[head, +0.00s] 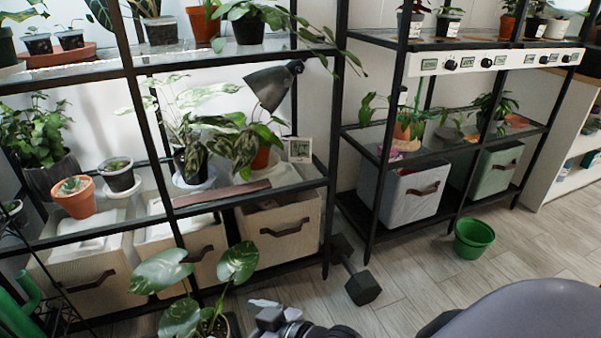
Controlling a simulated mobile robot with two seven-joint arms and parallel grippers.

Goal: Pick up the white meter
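The white meter (300,150) is a small, square, white-framed device with a display. It stands upright at the right front corner of the left rack's middle shelf, beside a potted plant. A grey and black jointed part at the bottom middle of the head view appears to be my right gripper (262,306). It is low, in front of the rack and well below the meter, not touching it. Its fingers are too small and cut off to tell whether they are open. My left gripper is not in view.
Black rack posts and glass shelves (235,193) frame the meter. A grey lamp (270,88) and leafy plants crowd its left side. A dumbbell (362,287) and a green pot (473,238) are on the floor. A grey rounded shape fills the lower right.

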